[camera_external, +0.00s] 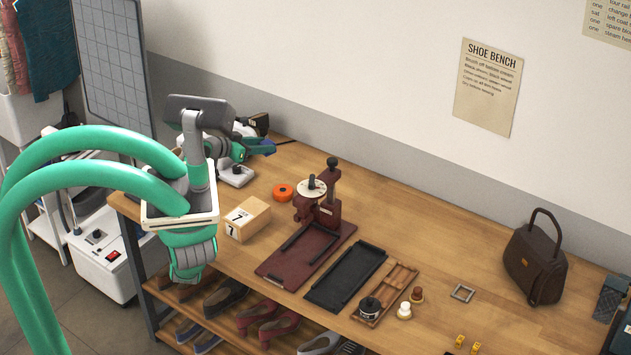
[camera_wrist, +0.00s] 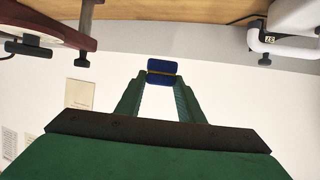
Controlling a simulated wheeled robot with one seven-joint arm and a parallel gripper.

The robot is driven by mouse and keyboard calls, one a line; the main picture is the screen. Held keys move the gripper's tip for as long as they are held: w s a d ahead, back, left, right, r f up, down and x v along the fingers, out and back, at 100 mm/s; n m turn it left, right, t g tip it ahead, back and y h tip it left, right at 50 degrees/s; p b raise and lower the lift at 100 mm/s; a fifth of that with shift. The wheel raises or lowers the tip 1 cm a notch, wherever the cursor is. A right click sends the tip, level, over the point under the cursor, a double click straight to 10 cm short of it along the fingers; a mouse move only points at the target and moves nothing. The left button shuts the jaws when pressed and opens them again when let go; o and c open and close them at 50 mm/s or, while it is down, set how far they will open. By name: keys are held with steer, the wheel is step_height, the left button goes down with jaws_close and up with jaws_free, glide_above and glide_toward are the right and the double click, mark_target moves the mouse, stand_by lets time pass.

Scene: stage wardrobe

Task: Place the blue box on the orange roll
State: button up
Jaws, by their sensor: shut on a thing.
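The blue box (camera_wrist: 162,66) is small, with a yellowish band across its middle, and sits between my green fingertips in the wrist view. My gripper (camera_wrist: 162,78) is shut on it and holds it in the air. In the outside view my gripper (camera_external: 266,149) is above the back left of the bench, and the blue box (camera_external: 270,144) shows only partly at its tips.
A wooden box (camera_external: 247,219) marked 7 stands left of the roll. A dark red press (camera_external: 318,195) with a round pale top stands close on its right. A black tray (camera_external: 346,275) lies farther right.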

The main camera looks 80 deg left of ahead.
step_height(320, 180, down, 9)
steer(key=s+d+m+h, duration=0.1)
steer(key=d, duration=0.2)
glide_above(278, 192)
steer(key=shift+t+h, duration=0.3)
steer(key=shift+t, duration=0.1)
steer(key=f, duration=0.9)
steer(key=shift+s+d, duration=0.25)
steer(key=shift+d, duration=0.1)
steer(key=shift+w+a+f, duration=0.2)
steer(key=shift+a+f, duration=0.1)
steer(key=shift+f, duration=0.2)
steer(key=shift+w+a+f+m, duration=0.1)
steer(key=shift+f+m, duration=0.05)
steer(key=shift+f, duration=0.75)
steer(key=shift+w+a+f+m, duration=0.1)
steer(key=shift+f+m, duration=0.05)
steer(key=shift+f, duration=0.7)
steer(key=shift+f, duration=0.15)
steer(key=o, duration=1)
steer(key=shift+s, duration=0.1)
